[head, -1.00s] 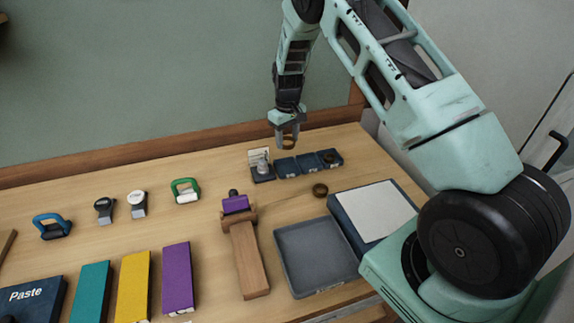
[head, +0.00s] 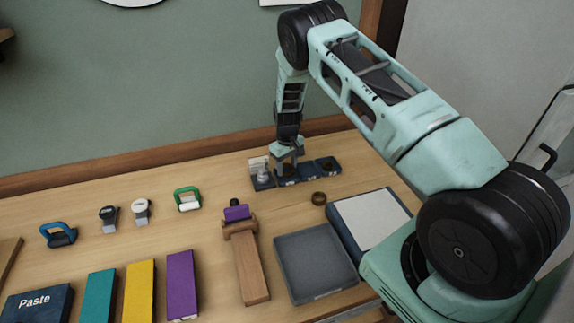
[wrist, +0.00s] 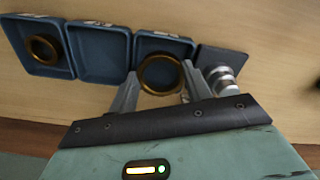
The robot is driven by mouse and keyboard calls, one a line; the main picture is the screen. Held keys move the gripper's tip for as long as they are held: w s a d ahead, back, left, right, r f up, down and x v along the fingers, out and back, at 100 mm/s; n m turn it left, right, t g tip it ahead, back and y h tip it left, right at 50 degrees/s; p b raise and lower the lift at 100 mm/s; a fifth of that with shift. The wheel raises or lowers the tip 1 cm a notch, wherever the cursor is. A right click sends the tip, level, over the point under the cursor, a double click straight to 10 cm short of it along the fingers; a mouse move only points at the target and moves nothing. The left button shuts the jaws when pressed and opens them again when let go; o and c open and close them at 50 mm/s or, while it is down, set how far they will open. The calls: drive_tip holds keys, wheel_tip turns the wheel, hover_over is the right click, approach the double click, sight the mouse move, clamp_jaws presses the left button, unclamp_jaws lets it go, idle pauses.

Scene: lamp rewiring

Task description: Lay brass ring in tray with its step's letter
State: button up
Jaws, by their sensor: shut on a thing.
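My gripper (head: 287,168) is lowered over the left tray of a row of small blue trays at the back of the bench. In the wrist view, my gripper (wrist: 160,84) is shut on a brass ring (wrist: 160,57), which is between the fingertips. The ring is over the tray nearest the metal fitting (wrist: 165,43); I cannot tell whether it touches the tray floor. The middle tray (wrist: 100,52) is empty. The far tray holds another, darker brass ring (wrist: 42,48). Letters on the tray fronts are too small to read.
A metal fitting (wrist: 222,80) on a dark base stands right beside the tray row. A small brass piece (head: 319,198) lies loose in front of the trays. A grey tray (head: 315,264), a wooden stand (head: 251,270) and coloured binders (head: 182,285) are nearer.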

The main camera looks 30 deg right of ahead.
drive_tip(key=shift+f+b, duration=0.55)
drive_tip(key=o, duration=1.1)
drive_tip(key=shift+c, duration=0.2)
